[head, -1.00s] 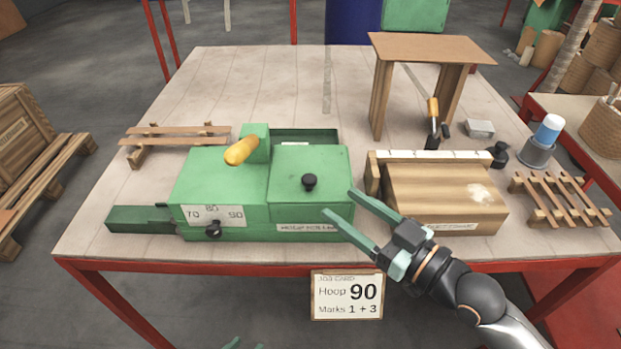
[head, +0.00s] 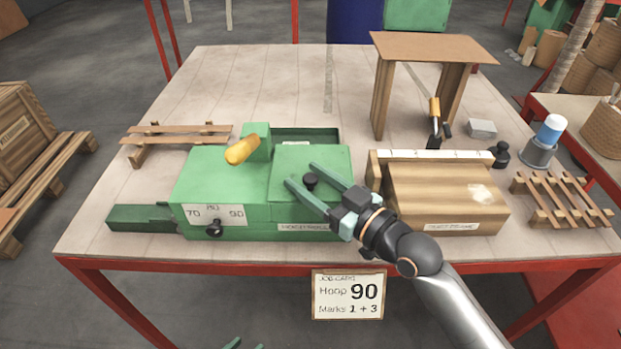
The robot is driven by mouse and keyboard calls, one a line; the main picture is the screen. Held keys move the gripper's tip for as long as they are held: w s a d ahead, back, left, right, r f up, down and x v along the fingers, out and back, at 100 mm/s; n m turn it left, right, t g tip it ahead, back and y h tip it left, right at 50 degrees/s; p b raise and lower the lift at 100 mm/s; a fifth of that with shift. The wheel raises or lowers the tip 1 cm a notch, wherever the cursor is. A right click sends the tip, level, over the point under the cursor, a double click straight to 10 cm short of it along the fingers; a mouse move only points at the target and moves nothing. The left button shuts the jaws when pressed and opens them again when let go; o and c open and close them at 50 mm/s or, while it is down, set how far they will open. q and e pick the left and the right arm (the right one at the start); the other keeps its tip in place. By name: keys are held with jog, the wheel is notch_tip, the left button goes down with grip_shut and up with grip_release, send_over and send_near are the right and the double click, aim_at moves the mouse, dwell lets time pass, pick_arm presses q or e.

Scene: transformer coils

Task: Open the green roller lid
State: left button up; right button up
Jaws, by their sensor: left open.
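The green machine (head: 190,180) stands on the table, with its flat green lid (head: 285,160) lying closed on the right half. A black knob (head: 311,182) sits on the lid. My right gripper (head: 301,174) is open over the lid, its two green fingers on either side of the knob in the picture. I cannot tell whether they touch the knob.
A yellow handle (head: 242,150) rises just left of the lid. A wooden block (head: 445,195) stands close to the right of the machine, with a wooden stand (head: 432,46) behind it. A job card (head: 347,296) hangs at the front edge. The table's back left is clear.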

grip_shut()
dwell(1.2)
